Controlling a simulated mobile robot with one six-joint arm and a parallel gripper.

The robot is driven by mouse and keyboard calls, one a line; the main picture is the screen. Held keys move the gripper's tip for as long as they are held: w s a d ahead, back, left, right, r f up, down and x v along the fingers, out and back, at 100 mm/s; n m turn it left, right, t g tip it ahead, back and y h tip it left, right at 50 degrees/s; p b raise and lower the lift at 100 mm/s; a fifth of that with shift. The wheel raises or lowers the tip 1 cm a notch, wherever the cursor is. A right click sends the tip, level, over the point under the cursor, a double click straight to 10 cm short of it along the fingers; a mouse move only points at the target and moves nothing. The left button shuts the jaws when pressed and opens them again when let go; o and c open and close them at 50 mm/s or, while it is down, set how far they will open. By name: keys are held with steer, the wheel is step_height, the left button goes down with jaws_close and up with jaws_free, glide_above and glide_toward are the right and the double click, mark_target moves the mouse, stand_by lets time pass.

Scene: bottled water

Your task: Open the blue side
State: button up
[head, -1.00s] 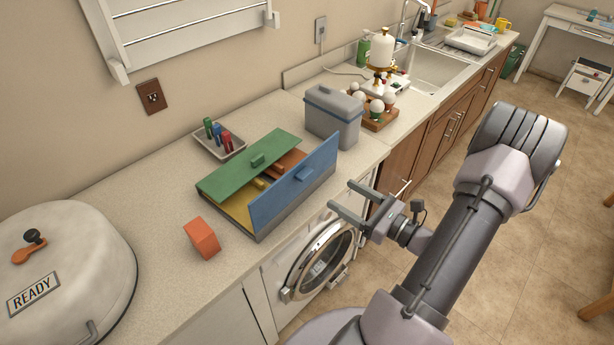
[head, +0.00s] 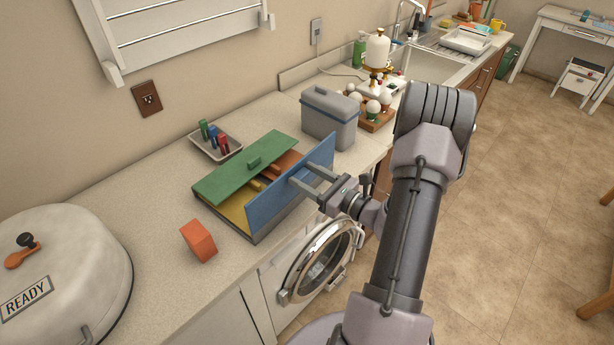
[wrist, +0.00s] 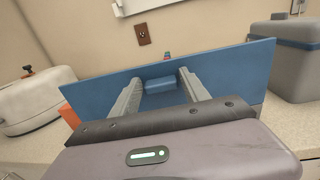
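A box on the counter has a raised green panel (head: 250,165) and a blue side panel (head: 262,212) standing up at a slant along its front. Yellow and orange parts show between the two panels. The blue panel fills the middle of the wrist view (wrist: 232,75). A small blue handle (wrist: 166,84) sticks out from its face. My gripper (head: 302,173) is open in front of the blue panel. In the wrist view its fingers (wrist: 160,78) stand on both sides of the handle, with gaps visible. I cannot tell whether the tips touch the panel.
An orange block (head: 199,241) lies left of the box. A grey tray (head: 232,152) with coloured pieces is behind it, and a grey cooler (head: 330,120) stands to the right. A white domed READY appliance (head: 70,265) is far left. A washer door (head: 322,262) is below the counter edge.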

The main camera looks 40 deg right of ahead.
jaws_close()
steer(key=shift+r, duration=0.1)
